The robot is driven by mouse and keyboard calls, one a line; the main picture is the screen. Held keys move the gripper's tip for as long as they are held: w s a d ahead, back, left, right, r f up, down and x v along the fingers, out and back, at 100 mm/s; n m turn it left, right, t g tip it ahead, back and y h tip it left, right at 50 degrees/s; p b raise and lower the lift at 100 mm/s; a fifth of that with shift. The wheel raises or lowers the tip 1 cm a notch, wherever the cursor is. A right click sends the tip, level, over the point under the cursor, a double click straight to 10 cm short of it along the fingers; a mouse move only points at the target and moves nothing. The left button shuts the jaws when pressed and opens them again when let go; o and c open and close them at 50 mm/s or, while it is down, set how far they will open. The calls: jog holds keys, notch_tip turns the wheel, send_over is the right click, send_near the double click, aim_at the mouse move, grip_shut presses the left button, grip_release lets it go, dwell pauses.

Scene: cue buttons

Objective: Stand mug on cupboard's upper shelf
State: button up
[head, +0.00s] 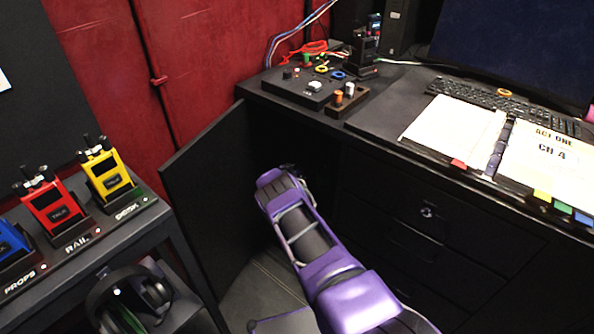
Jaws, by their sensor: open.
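The black cupboard (365,165) stands under the desk top, with its door (205,185) swung open to the left. Its inside is very dark, and I cannot make out the upper shelf. My purple arm reaches up from the bottom of the picture to the cupboard's opening. My gripper (288,168) is at its far end, at or just inside the opening. It is open, but its fingers are mostly hidden by the wrist and the dark. I see no mug in this view.
Drawers (415,235) are right of the opening. Above are a control box (305,90), a keyboard (500,105) and an open binder (455,130). At left, a stand holds blue, red (58,208) and yellow (110,173) radios, with headphones (130,295) below.

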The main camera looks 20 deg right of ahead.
jog(key=p+v, duration=0.4)
jog(key=v, duration=0.8)
